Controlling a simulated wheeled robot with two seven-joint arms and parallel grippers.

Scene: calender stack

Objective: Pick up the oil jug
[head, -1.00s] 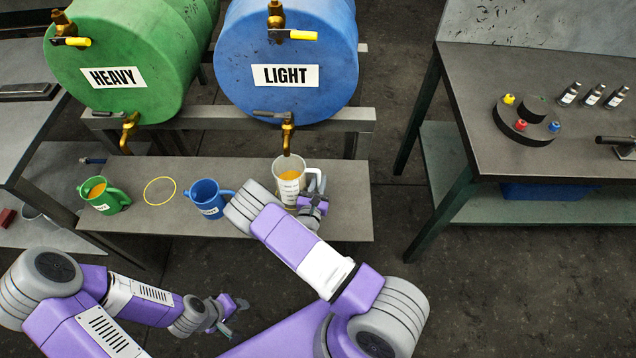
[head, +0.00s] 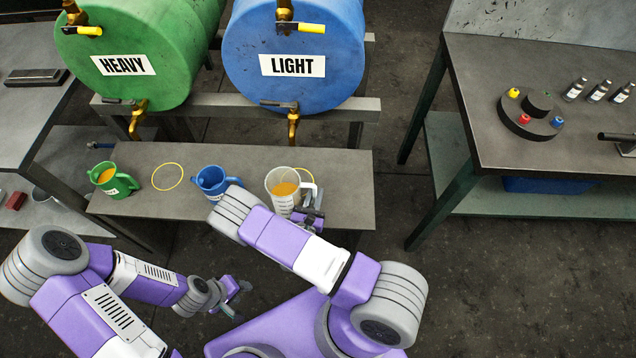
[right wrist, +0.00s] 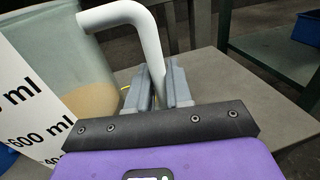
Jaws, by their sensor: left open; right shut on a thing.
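The clear oil jug (head: 279,204), with volume marks and amber oil inside, is in front of the blue drum's tap. My right gripper (head: 311,208) is shut on its white handle. In the right wrist view the handle (right wrist: 148,38) passes between the two fingers (right wrist: 164,85), and the jug wall (right wrist: 55,45) with its ml scale is at the left. The jug looks raised off the bench, but its base is partly hidden by my arm. My left gripper (head: 236,292) is open and empty, low in front of the bench.
A bench (head: 345,185) carries a green jug (head: 122,186) with oil, a yellow ring (head: 167,177) and a blue jug (head: 211,181). Behind stand the green HEAVY drum (head: 135,90) and blue LIGHT drum (head: 293,90) with brass taps. A table (head: 480,100) at right holds small bottles.

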